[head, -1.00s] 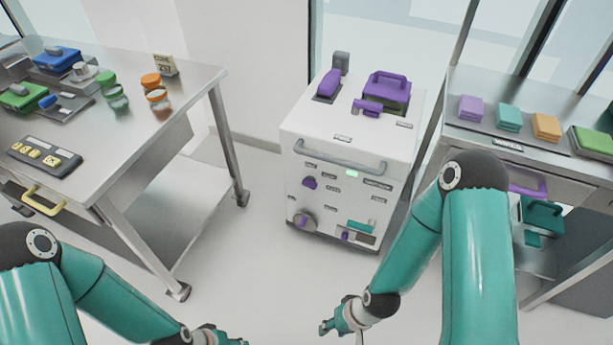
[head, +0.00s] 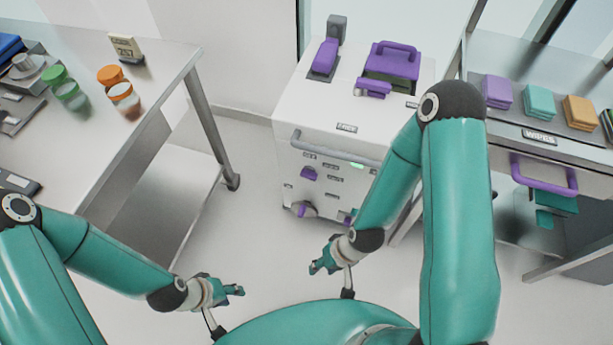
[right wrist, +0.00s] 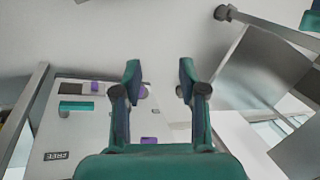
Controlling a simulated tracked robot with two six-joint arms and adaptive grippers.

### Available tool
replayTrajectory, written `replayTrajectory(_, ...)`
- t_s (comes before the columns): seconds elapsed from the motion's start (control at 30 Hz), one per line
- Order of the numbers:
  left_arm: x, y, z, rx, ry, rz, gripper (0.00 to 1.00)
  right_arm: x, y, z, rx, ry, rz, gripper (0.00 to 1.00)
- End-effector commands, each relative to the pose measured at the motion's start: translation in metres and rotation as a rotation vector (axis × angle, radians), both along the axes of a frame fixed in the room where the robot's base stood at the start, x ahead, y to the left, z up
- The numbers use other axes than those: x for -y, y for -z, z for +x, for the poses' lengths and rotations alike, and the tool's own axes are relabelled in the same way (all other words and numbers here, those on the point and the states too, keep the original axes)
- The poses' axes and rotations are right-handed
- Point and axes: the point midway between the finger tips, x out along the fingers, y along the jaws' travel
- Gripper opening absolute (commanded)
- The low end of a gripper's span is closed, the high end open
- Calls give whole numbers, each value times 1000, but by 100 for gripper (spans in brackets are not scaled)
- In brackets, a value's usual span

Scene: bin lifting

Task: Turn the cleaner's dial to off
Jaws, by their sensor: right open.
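The cleaner (head: 330,110) is a white box with purple parts and a grey front bar, in the middle of the head view. Its front has a purple knob (head: 308,173) and, lower left, a round grey dial with a purple grip (head: 303,209). My right arm hides part of its right side. My right gripper (head: 318,266) is open and empty, in front of and apart from the cleaner. In the right wrist view the open fingers (right wrist: 160,72) show, with the white front panel (right wrist: 110,130) at left, its lettering upside down. My left gripper (head: 232,291) is lower left, its jaws too small to judge.
A steel table (head: 165,75) with orange- and green-lidded jars stands at left. A steel bench (head: 560,150) with coloured wipes packs and a purple-handled drawer stands close on the cleaner's right. Bare floor (head: 240,240) lies before the cleaner.

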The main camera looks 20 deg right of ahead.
Motion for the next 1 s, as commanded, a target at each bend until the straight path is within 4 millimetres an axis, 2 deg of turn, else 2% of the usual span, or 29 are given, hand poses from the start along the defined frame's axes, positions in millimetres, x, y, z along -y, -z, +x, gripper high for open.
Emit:
replayTrajectory(0.03, 0, 0, 0, 0, 0, 0, 40, 0, 0, 0, 0, 0, 0, 43)
replayTrajectory(0.17, 0, 5, 0, 0, 0, 0, 40, 0, 5, 4, 11, 5, -5, 65)
replayTrajectory(0.3, 0, 30, 0, 1, 0, 0, 40, -3, 30, 25, 75, 42, -33, 88)
replayTrajectory(0.37, 0, 47, 0, 1, 0, 0, 40, -5, 46, 41, 124, 69, -56, 90)
replayTrajectory(0.47, 0, 83, 0, 0, 0, 0, 40, -7, 78, 76, 237, 128, -107, 90)
replayTrajectory(0.6, 0, 141, 0, 0, 0, 0, 40, -9, 118, 133, 440, 232, -199, 90)
replayTrajectory(0.7, 0, 181, 0, 0, 0, 0, 40, -10, 137, 169, 593, 310, -270, 90)
replayTrajectory(0.83, 0, 233, 0, 0, 0, 0, 40, -12, 152, 204, 790, 409, -364, 90)
replayTrajectory(1.0, 0, 299, 0, 1, 0, 0, 40, -18, 160, 227, 1038, 536, -493, 90)
